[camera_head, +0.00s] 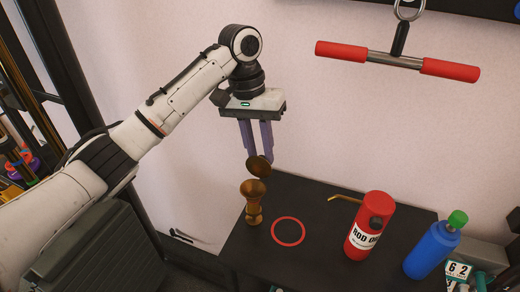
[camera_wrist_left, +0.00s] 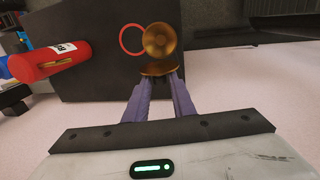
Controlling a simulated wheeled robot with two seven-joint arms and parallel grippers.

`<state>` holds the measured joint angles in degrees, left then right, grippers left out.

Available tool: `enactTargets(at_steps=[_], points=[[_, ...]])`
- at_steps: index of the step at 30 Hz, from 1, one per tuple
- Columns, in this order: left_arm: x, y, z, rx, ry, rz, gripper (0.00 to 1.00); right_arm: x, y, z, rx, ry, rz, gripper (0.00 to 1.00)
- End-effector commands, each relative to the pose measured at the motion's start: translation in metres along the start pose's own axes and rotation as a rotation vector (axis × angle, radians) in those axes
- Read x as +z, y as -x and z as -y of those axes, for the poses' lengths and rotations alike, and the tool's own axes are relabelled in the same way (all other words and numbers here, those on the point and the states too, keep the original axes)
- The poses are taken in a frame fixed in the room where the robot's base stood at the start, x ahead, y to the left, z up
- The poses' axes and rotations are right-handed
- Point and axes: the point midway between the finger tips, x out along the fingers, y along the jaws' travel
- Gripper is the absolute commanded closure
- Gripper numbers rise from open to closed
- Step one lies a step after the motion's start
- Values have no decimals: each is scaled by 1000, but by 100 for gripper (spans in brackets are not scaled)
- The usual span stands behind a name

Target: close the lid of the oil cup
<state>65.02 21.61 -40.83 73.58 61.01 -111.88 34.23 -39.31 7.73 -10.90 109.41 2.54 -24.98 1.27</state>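The oil cup (camera_head: 254,203) is a brass goblet standing upright on the dark table. Its round brass lid (camera_head: 260,166) is raised, tilted up at the cup's back edge. In the left wrist view the cup's open mouth (camera_wrist_left: 162,39) faces the camera, with the lid (camera_wrist_left: 158,70) seen nearly edge-on in front of it. My left gripper (camera_head: 261,156) points down behind and above the lid. Its two purple fingers are apart with a gap between them, and the tips (camera_wrist_left: 160,79) are close to the lid; contact cannot be told. My right gripper is not in view.
A red ring (camera_head: 288,232) lies flat right of the cup on the black table (camera_head: 325,262). A red oil can (camera_head: 368,228) with a brass spout and a blue bottle (camera_head: 432,250) stand further right. A red-handled bar (camera_head: 398,60) hangs above, near the wall.

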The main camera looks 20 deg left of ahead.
Motion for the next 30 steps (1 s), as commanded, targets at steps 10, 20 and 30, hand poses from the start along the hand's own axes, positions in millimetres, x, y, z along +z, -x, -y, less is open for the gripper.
enactTargets(at_steps=[10, 20, 30], points=[[1, 0, 0, 0, 0, -8, 100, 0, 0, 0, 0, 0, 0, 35], [10, 2, 0, 0, -24, -133, 100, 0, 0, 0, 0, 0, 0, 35], [32, 1, 1, 2, -69, -423, 100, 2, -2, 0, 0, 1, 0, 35]])
